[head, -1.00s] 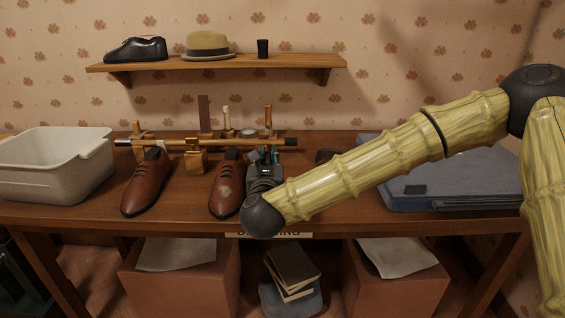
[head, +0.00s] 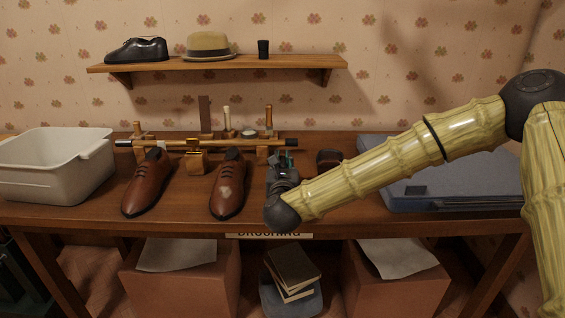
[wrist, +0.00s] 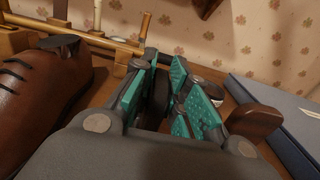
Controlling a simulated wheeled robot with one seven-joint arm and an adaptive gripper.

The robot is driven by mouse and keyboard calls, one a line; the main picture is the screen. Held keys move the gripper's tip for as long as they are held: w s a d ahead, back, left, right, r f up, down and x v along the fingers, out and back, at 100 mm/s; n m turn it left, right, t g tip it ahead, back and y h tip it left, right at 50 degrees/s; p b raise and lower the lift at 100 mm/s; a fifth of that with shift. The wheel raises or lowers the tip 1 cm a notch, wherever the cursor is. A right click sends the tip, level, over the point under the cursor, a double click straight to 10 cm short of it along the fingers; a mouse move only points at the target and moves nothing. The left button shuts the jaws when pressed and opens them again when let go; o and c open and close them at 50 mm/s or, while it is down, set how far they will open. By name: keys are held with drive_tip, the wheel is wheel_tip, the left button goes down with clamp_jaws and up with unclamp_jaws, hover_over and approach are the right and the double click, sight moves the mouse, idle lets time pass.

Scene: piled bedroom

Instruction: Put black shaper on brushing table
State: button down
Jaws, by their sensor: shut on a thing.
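My gripper (head: 285,160) is low over the right-centre of the wooden brushing table (head: 345,214), to the right of the two brown shoes. In the wrist view its teal-padded fingers (wrist: 172,100) are closed around a dark piece, which looks like the black shaper (wrist: 157,94). The fingers hide most of this piece, and I cannot tell whether it touches the tabletop. The table's front label (head: 268,235) is partly covered by my arm.
The brown shoes (head: 147,187) (head: 229,190) stand left of my gripper, with a wooden rod rack (head: 215,143) behind. A brown block-like item (wrist: 256,121) is close on the right, before a blue case (head: 455,185). A white tub (head: 55,170) is far left.

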drive_tip(key=shift+f, duration=0.1)
drive_tip(key=c, duration=1.4)
unclamp_jaws()
drive_tip(key=shift+r, duration=0.25)
drive_tip(key=s, duration=1.2)
drive_tip(key=shift+f, duration=0.1)
